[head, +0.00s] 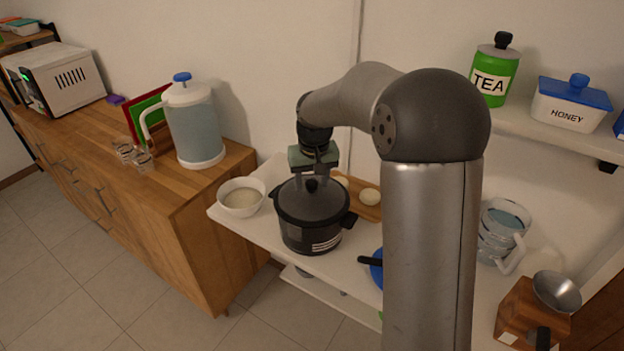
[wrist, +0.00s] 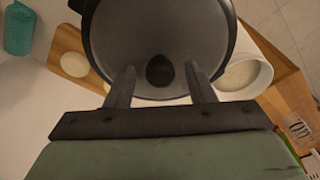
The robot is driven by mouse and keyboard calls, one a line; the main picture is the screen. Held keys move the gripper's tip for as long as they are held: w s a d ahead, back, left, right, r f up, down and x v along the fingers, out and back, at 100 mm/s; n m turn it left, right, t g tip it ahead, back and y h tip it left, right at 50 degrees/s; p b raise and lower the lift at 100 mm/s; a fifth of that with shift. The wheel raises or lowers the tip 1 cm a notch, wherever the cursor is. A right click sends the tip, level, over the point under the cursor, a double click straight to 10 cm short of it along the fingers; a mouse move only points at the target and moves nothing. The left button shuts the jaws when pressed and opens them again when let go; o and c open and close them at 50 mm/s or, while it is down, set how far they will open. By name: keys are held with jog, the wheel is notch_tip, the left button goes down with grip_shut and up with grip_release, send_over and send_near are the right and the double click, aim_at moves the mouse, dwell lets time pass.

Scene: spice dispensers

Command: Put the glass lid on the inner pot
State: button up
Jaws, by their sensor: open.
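The round grey lid (head: 325,203), glassy with a black knob, sits over the black pot (head: 310,236) on the white table. In the wrist view the lid (wrist: 160,25) fills the top middle, with its knob (wrist: 160,70) low on it. My gripper (head: 312,180) is above the lid, pointing down. In the wrist view its two fingers (wrist: 160,72) are apart, one on each side of the knob, with gaps showing. The inside of the pot is hidden, so I cannot tell an inner pot from the outer body.
A white bowl (head: 241,197) stands close left of the pot. A wooden board (head: 358,208) with pale round pieces lies behind right. A blue item (head: 376,268) with a black handle is partly hidden by my arm. A glass jug (head: 503,232) stands farther right.

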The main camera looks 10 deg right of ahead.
aim_at(314, 196)
notch_tip(314, 196, up, 12)
jog(key=s+b, duration=0.1)
jog(key=s, duration=0.1)
jog(key=s+f, duration=0.4)
jog(key=s, duration=0.6)
jog(key=s+f, duration=0.4)
jog(key=s, duration=0.6)
jog(key=s+f+g, duration=0.1)
jog(key=s+f, duration=0.3)
jog(key=s, duration=0.6)
jog(key=shift+f, duration=0.2)
jog(key=shift+a, duration=0.1)
